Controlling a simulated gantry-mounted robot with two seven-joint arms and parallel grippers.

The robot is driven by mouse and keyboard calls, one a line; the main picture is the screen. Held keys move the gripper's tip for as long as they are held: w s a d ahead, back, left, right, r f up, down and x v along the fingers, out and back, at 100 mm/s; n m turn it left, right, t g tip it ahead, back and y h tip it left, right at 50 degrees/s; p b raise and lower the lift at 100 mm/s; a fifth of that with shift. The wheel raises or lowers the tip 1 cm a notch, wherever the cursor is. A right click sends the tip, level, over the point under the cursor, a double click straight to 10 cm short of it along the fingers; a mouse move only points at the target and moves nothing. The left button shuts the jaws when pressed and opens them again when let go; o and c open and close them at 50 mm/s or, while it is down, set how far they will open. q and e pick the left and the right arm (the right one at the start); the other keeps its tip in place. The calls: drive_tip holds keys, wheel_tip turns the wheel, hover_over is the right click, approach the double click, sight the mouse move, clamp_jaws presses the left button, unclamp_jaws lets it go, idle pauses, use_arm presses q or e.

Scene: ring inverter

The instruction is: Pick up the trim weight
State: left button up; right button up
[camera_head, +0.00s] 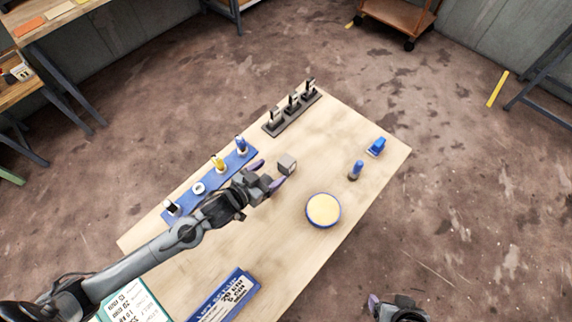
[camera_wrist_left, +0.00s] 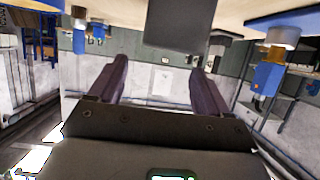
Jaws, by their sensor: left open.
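In the left wrist view, the cube (camera_wrist_left: 180,24) is a dark block at the top, beyond the fingertips. The open, empty left gripper (camera_wrist_left: 160,68) points at it, with purple fingers spread apart. It appears apart from the cube. My right gripper (camera_head: 385,304) is at the bottom right, off the table, partly cut off by the frame.
A dark rack (camera_head: 291,113) stands behind.

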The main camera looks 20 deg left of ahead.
sight(288, 159)
use_arm(q)
drive_tip(key=shift+x, duration=3.7)
clamp_jaws()
drive_tip(key=shift+r, duration=0.15)
